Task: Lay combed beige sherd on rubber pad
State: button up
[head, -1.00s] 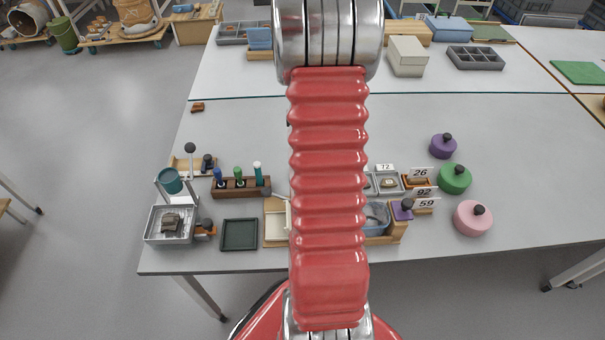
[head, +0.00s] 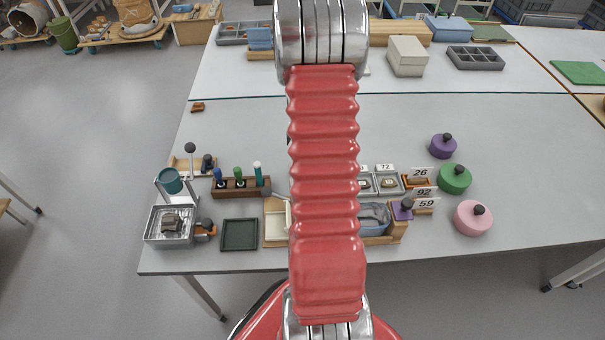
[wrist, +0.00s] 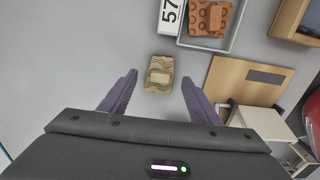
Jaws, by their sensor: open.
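A beige sherd (wrist: 158,82) with wavy combed lines lies on the grey table in the wrist view. My gripper (wrist: 160,77) is open and empty, with one purple-grey finger on each side of the sherd's line. Clear gaps show between the sherd and both fingers, and I cannot tell the height above it. In the head view my red arm hides the gripper and this sherd. A dark green, square, rimmed piece (head: 240,234), perhaps the rubber pad, lies empty near the table's front edge.
In the wrist view, a label 57 (wrist: 170,14) and a grey tray (wrist: 237,27) with an orange-brown sherd (wrist: 209,19) are above; a wooden stand (wrist: 228,82) is right. The head view shows a tool rack (head: 241,188), a metal tray (head: 153,225) and a pink weight (head: 473,218).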

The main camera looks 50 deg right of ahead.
jog(key=shift+f, duration=0.7)
jog(key=shift+c, duration=0.5)
jog(key=c, duration=1.1)
jog(key=shift+r, duration=0.1)
notch_tip(320, 180, up, 10)
jog(key=shift+f, duration=0.1)
